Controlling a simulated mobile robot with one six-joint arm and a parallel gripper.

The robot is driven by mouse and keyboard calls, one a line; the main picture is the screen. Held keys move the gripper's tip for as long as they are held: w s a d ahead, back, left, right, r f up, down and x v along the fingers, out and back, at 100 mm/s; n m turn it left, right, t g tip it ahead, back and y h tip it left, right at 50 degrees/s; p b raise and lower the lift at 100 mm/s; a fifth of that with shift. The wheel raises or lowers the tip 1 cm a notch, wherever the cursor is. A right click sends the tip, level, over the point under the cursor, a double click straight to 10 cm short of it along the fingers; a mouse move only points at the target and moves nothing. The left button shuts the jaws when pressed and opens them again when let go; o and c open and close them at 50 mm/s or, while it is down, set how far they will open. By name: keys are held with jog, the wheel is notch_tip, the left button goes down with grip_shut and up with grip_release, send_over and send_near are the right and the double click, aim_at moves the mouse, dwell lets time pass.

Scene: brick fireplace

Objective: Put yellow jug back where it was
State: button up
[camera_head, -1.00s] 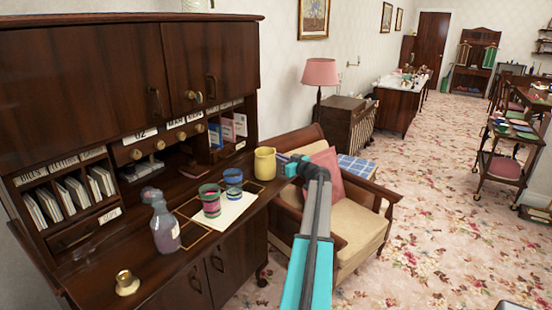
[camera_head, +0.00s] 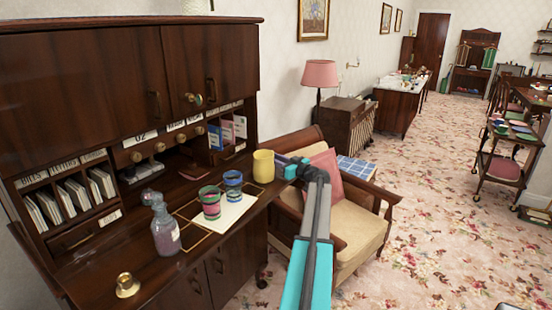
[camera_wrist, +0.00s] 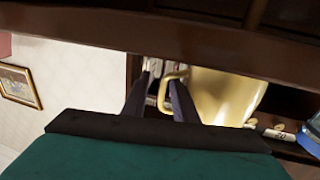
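The yellow jug (camera_head: 264,166) stands upright at the right end of the wooden desk top (camera_head: 130,262), near its edge. In the wrist view the jug (camera_wrist: 225,95) fills the upper right, with its handle toward me. My gripper (camera_head: 284,161) is just right of the jug at handle height. In the wrist view my gripper's two dark fingers (camera_wrist: 160,88) are apart, with the handle reaching between their tips. The left finger shows a gap to the handle; the right finger overlaps it in view. Contact there is hard to tell.
Two striped cups (camera_head: 211,203) (camera_head: 232,184) stand left of the jug by a white sheet (camera_head: 238,208). A glass bottle (camera_head: 164,228) and a brass candle holder (camera_head: 127,285) are nearer. The cabinet (camera_head: 130,75) rises behind. An armchair (camera_head: 355,235) stands right of the desk.

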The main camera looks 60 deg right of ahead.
jog(key=shift+p, duration=0.6)
jog(key=shift+s+a+f+b, duration=0.1)
jog(key=shift+s+f+b, duration=0.15)
jog(key=shift+b, duration=0.05)
jog(key=shift+b+v, duration=0.95)
jog(key=shift+v, duration=0.5)
jog(key=b+v, duration=0.3)
jog(key=v, duration=0.7)
jog(key=shift+r+b, duration=0.15)
jog(key=shift+b, duration=0.2)
jog(key=shift+s, duration=0.15)
